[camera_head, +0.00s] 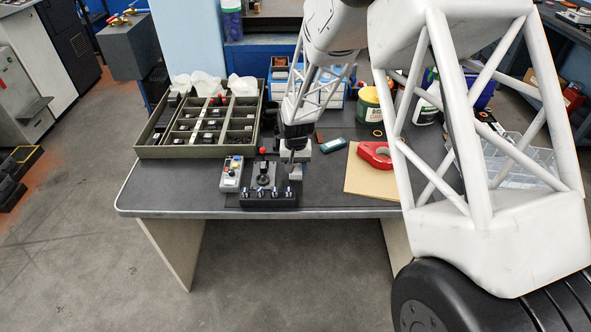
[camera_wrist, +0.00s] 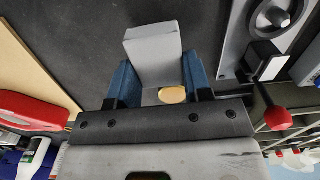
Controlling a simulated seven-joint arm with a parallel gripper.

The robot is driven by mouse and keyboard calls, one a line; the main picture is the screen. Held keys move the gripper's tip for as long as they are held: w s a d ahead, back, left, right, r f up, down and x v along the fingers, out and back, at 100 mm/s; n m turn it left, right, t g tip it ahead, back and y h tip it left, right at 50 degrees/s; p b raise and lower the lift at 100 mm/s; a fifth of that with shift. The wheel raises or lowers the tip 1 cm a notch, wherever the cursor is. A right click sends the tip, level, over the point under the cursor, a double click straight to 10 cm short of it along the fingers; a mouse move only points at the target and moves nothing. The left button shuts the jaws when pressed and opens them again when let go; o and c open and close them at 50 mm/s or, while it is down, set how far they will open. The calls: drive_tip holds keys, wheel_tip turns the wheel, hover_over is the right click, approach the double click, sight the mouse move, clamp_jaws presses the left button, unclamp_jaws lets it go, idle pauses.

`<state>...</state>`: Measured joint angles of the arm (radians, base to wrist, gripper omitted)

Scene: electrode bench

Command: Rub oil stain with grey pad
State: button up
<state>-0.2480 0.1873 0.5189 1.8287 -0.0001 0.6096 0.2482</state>
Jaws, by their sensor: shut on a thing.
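My gripper (camera_wrist: 162,82) has two blue fingers, one on each side of a grey block-shaped pad (camera_wrist: 152,48), and is shut on it. In the wrist view the pad sticks out beyond the fingers over the dark bench top. A small amber oval spot (camera_wrist: 172,95), which looks like the oil stain, shows between the fingers beside the pad, on a light grey surface. I cannot tell whether the pad touches that surface.
A black box with several knobs (camera_head: 268,198) and a grey button box (camera_head: 231,174) stand close by. A red tool (camera_head: 376,154) lies on a tan board (camera_head: 362,180) to the right. A divided tray (camera_head: 168,151) fills the back left. The front left bench corner is clear.

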drive_tip(key=shift+r, duration=2.5)
